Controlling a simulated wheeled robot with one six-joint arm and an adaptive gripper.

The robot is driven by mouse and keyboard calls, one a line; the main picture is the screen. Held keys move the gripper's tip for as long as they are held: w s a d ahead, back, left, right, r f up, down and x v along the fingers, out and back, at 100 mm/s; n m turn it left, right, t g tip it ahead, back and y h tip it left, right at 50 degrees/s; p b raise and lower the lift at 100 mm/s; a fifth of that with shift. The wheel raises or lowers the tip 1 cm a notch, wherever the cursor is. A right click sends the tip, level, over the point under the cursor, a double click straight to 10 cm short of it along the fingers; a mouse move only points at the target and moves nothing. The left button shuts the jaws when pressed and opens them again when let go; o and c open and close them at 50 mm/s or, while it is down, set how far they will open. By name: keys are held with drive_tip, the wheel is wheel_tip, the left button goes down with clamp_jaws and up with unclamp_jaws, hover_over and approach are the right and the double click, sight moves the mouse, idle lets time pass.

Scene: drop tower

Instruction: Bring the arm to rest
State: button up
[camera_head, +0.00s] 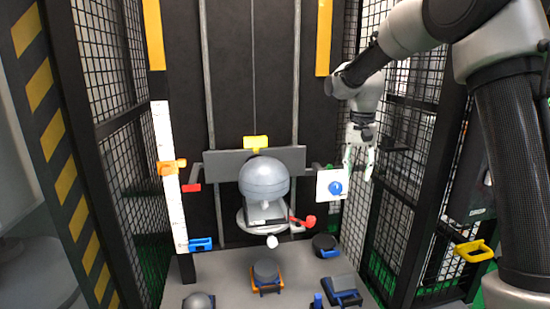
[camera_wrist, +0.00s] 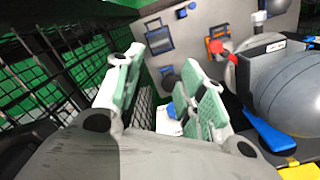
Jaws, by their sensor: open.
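My gripper (camera_head: 359,166) hangs pointing down at the right side of the tower, inside the mesh guard. Its two pale fingers are apart, with nothing seen between them. In the head view it is just right of and slightly above a white panel with a blue knob (camera_head: 335,187); whether it touches the panel cannot be told. The wrist view shows the same open fingers (camera_wrist: 160,72), with a white part partly hidden behind the right finger. My arm reaches in from the upper right.
A grey headform (camera_head: 264,180) sits on the carriage, with a red lever (camera_head: 304,221) beside it. Mesh guard (camera_head: 402,150) stands close to my gripper on the right. Several grey-and-blue or orange fixtures, including one orange-framed block (camera_head: 266,273), stand on the base plate below.

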drive_tip(key=s+d+r+n+t, duration=0.1)
drive_tip(key=s+d, duration=0.3)
drive_tip(key=s, duration=0.7)
drive_tip(key=s+d+r+n+t, duration=0.2)
drive_tip(key=s+d+r, duration=0.1)
drive_tip(key=s, duration=0.7)
drive_tip(key=s+d+r+n+t, duration=0.1)
drive_tip(key=s+d, duration=0.4)
drive_tip(key=s, duration=0.6)
drive_tip(key=shift+s+r+n+t, duration=0.35)
drive_tip(key=shift+r+n+t, duration=0.05)
drive_tip(key=shift+n, duration=0.1)
